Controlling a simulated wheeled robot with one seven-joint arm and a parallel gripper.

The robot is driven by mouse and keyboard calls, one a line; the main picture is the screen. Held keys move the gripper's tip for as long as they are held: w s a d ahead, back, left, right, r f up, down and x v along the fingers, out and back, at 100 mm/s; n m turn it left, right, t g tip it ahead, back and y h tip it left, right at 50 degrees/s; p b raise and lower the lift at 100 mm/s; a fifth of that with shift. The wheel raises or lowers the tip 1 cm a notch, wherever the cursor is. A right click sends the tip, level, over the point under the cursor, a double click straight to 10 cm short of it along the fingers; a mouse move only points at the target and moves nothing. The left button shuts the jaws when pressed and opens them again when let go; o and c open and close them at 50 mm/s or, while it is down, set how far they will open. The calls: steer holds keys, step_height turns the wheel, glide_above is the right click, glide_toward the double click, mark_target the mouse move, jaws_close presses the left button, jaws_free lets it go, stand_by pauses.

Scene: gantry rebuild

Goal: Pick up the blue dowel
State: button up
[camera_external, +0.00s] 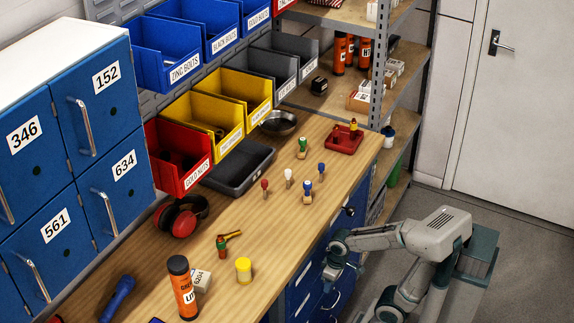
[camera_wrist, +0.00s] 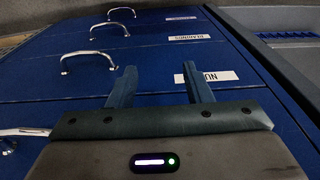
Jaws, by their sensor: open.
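Two small blue-topped pegs stand on the wooden workbench (camera_external: 285,250) in the external view. One blue peg (camera_external: 322,168) is slim; the other blue peg (camera_external: 308,187) has a wider wooden lower part. I cannot tell for sure which is the dowel. My gripper (camera_external: 331,272) is low beside the bench's front edge, in front of the blue drawers and well away from both pegs. In the wrist view my gripper (camera_wrist: 158,76) has its two fingers apart with nothing between them. No peg shows in the wrist view.
Near the blue pegs stand a red peg (camera_external: 265,186), a white peg (camera_external: 289,177) and a green peg (camera_external: 303,145). A red tray (camera_external: 343,144) is at the far end. A yellow cylinder (camera_external: 244,268) stands nearer. Blue drawers (camera_wrist: 60,95) with handles fill the wrist view.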

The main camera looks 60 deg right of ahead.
steer(key=shift+r, duration=0.1)
stand_by(0.4)
steer(key=s+d+r+m+g+h+p, duration=0.1)
steer(key=s+d+r+m+g+p, duration=0.25)
steer(key=d+r+p, duration=0.3)
steer(key=s+d+r+m+g+h+p, duration=0.2)
steer(key=s+d+r+m+p, duration=0.3)
steer(key=r+p, duration=0.2)
step_height(320, 180, up, 32)
steer(key=m+t+y+p, duration=0.3)
steer(key=m+t+p, duration=0.1)
steer(key=p, duration=2.2)
glide_above(322, 164)
steer(key=f, duration=0.8)
steer(key=shift+d+f, duration=0.25)
steer(key=shift+d, duration=0.05)
steer(key=f, duration=0.5)
steer(key=shift+a+p, duration=0.35)
steer(key=shift+p, duration=0.05)
